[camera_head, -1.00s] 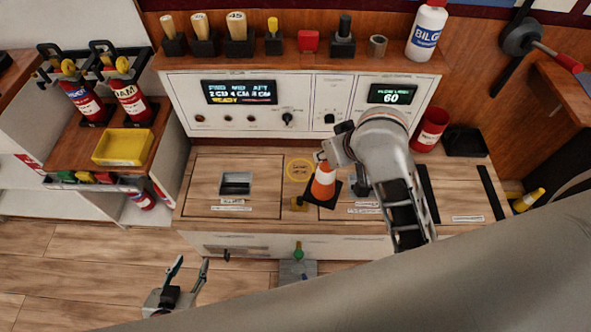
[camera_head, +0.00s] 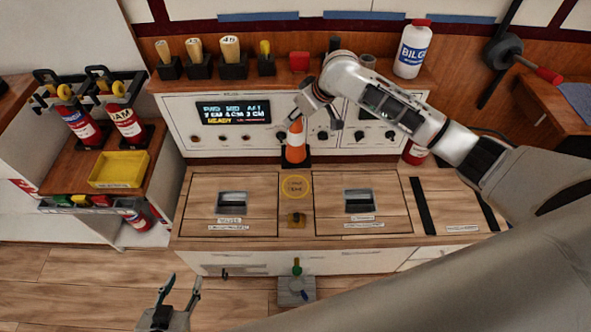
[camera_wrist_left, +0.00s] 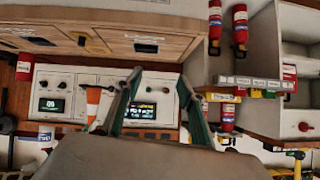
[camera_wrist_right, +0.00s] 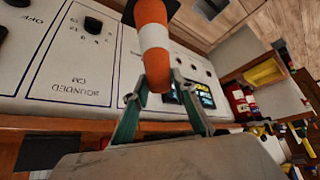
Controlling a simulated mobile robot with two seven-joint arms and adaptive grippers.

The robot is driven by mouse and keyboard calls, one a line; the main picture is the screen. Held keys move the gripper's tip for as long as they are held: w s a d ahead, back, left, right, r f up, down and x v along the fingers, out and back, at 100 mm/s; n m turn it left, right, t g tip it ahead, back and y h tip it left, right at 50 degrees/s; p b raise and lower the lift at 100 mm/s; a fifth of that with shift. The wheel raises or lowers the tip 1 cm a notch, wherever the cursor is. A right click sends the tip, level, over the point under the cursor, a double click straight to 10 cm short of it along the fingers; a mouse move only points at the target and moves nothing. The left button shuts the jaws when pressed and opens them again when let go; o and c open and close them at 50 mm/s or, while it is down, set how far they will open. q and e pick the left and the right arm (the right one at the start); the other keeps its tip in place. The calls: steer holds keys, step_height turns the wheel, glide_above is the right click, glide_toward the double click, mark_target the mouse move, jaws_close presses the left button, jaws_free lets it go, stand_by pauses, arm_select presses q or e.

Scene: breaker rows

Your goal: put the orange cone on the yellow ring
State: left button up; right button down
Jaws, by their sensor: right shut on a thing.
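The orange cone (camera_head: 296,142) with a white band and dark base is upright in the head view, in front of the panel and behind the yellow ring. My right gripper (camera_head: 305,112) is shut on its upper part; the cone also fills the middle of the right wrist view (camera_wrist_right: 155,45). The yellow ring (camera_head: 296,187) is a flat marked circle on the wooden counter, uncovered. Whether the cone's base touches the counter I cannot tell. My left gripper (camera_head: 180,295) is open and empty, low in front of the counter. The cone shows in the left wrist view (camera_wrist_left: 92,103).
The white panel (camera_head: 300,100) with screens and knobs rises behind the cone. Two recessed hatch handles (camera_head: 232,203) (camera_head: 359,201) flank the ring, and a small brass latch (camera_head: 296,219) lies in front. A shelf of handled tools (camera_head: 231,55) runs above. Fire extinguishers (camera_head: 125,122) stand left.

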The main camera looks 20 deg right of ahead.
mark_target(295, 155)
step_height(295, 155, down, 12)
steer(key=b, duration=0.3)
steer(key=shift+r, duration=0.15)
steer(key=shift+a+f, duration=0.1)
steer(key=shift+f, duration=0.2)
step_height(295, 155, down, 5)
steer(key=shift+s+b, duration=0.1)
steer(key=shift+b, duration=0.85)
steer(key=shift+f, duration=0.35)
